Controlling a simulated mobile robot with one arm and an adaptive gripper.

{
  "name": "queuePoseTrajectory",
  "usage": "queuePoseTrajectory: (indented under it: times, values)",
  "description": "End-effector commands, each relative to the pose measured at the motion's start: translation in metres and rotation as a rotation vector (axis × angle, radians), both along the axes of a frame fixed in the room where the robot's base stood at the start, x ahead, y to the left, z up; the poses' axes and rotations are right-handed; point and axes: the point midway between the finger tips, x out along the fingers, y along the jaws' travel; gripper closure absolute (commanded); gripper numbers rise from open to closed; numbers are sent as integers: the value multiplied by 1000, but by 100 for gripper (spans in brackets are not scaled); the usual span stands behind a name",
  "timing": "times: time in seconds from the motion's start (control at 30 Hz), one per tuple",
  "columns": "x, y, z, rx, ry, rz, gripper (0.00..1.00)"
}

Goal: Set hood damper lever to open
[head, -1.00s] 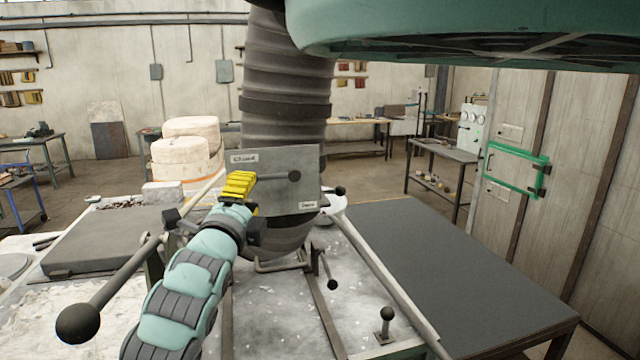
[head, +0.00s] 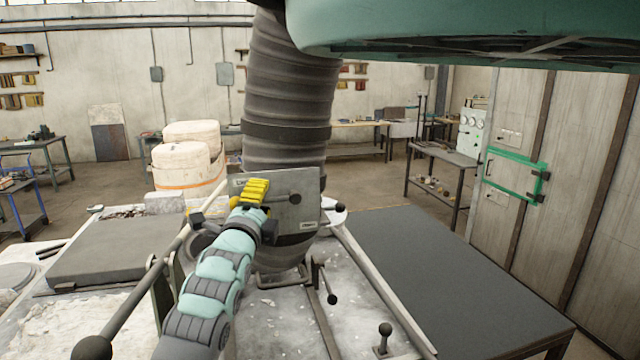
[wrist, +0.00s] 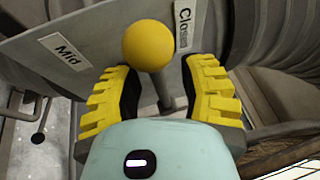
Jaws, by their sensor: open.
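The damper lever shows in the wrist view as a yellow ball knob (wrist: 149,45) on a thin grey rod. It stands in front of a grey plate (wrist: 105,35) with a "Mid" label (wrist: 65,52) and a "Closed" label (wrist: 183,28); the rod is beside the "Closed" label. My gripper (wrist: 160,75) is open, with one yellow finger on each side of the rod, just below the knob; I cannot tell whether they touch it. In the head view my gripper (head: 254,192) is in front of the plate (head: 308,182) and hides the yellow knob.
A ribbed duct (head: 288,95) rises behind the plate. Dark-knobbed levers stand around it, with one knob (head: 340,208) at right and a big one (head: 92,348) at lower left. A teal hood (head: 480,35) hangs overhead. A dark tabletop (head: 440,265) is clear at right.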

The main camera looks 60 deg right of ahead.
Motion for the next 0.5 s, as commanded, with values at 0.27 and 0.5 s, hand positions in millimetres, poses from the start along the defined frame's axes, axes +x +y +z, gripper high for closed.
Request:
queuePoseTrajectory:
  times: [0.27,0.5]
  values:
    - [-1,-1,0,0,0,-3,64]
    - [-1,0,0,0,0,-1,89]
